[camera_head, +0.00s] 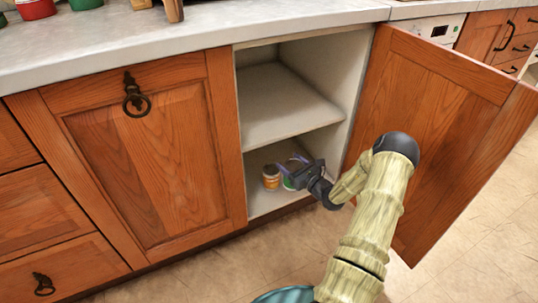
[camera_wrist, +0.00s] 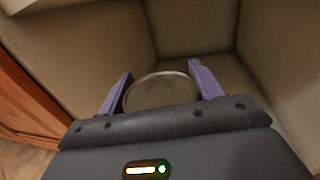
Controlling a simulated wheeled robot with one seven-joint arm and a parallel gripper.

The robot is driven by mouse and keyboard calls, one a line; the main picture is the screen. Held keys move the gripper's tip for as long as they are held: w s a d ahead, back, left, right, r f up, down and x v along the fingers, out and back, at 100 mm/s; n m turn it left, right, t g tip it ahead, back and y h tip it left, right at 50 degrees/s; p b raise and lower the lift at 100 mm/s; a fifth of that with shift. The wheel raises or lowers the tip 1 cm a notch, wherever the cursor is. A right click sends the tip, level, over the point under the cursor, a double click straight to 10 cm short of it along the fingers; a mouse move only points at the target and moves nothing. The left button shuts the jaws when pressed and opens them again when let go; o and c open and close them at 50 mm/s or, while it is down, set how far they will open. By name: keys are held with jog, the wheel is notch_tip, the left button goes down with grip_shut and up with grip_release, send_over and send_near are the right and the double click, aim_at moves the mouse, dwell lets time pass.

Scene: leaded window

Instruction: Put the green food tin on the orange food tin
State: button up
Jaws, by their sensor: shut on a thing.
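The orange food tin (camera_head: 271,178) stands upright on the bottom of the open cupboard, near the left side of the opening. The green food tin (camera_head: 288,184) is just right of it, mostly hidden by my gripper (camera_head: 293,167). My gripper is shut on the green tin. In the wrist view, a round metal-rimmed lid (camera_wrist: 162,91) sits between the two purple fingers of my gripper (camera_wrist: 160,88). I cannot tell whether the green tin touches the cupboard floor or the orange tin.
A shelf (camera_head: 287,106) spans the cupboard above my gripper. The wooden door (camera_head: 440,130) stands open at the right, beside my arm. A closed door (camera_head: 150,155) is at the left. The countertop (camera_head: 190,30) above holds several items at its far left.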

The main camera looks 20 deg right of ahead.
jog(key=b+x, duration=0.3)
jog(key=x, duration=0.5)
jog(key=shift+w, duration=0.3)
jog(key=shift+r, duration=0.1)
jog(key=w+b, duration=0.1)
jog(key=w+f+b, duration=0.1)
jog(key=w, duration=0.1)
jog(key=w+a+b, duration=0.1)
jog(key=b, duration=0.1)
jog(key=shift+w+a+f, duration=0.1)
jog(key=shift+w+f, duration=0.1)
jog(key=shift+f, duration=0.05)
jog(key=shift+f, duration=0.1)
jog(key=o, duration=1.3)
jog(key=shift+f, duration=0.1)
